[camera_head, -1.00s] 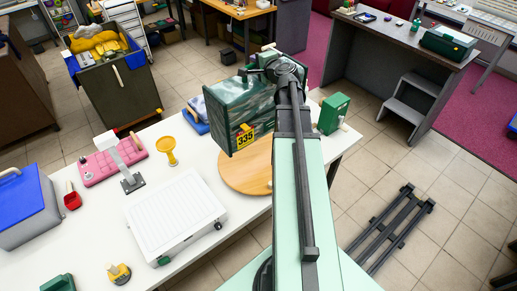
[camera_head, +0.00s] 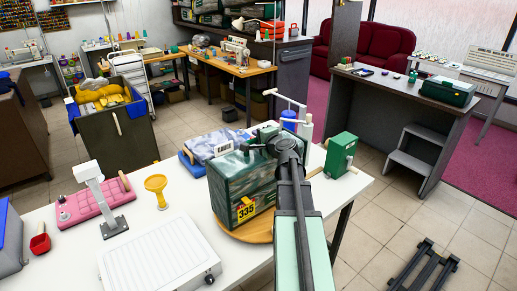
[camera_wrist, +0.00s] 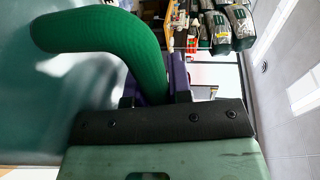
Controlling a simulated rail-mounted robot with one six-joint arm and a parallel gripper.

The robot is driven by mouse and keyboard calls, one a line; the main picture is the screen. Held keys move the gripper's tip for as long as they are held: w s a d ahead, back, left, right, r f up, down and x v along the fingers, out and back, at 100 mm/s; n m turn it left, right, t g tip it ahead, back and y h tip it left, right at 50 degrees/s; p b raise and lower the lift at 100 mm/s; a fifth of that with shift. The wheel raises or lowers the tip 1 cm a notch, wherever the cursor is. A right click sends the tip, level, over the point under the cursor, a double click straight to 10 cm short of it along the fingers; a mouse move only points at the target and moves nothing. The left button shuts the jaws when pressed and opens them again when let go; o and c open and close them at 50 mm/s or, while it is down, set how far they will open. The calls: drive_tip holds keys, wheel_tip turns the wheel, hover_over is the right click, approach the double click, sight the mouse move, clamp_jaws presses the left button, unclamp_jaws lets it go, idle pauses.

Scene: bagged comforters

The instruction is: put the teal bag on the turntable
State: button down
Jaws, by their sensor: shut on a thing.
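The teal bag (camera_head: 236,188), a boxy, clear-fronted bag with a yellow 335 label, stands upright over the round wooden turntable (camera_head: 252,234) in the head view. It hides most of the disc; I cannot tell whether its base touches the wood. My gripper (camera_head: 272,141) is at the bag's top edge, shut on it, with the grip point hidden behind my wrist. In the wrist view, a green curved strap (camera_wrist: 105,32) crosses the upper left and a teal surface (camera_wrist: 40,110) fills the left side.
On the white table, a blue-grey bag (camera_head: 214,146) lies behind the teal bag and a green box with a crank (camera_head: 341,153) stands to the right. A yellow funnel (camera_head: 156,188), pink pad (camera_head: 92,203) and white platform scale (camera_head: 160,262) are to the left.

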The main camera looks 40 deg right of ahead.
drive_tip(key=shift+f, duration=0.55)
drive_tip(key=c, duration=1.5)
unclamp_jaws()
drive_tip(key=o, duration=0.5)
drive_tip(key=shift+c, duration=0.2)
drive_tip(key=p+v, duration=0.2)
drive_tip(key=v, duration=1)
drive_tip(key=shift+p, duration=0.35)
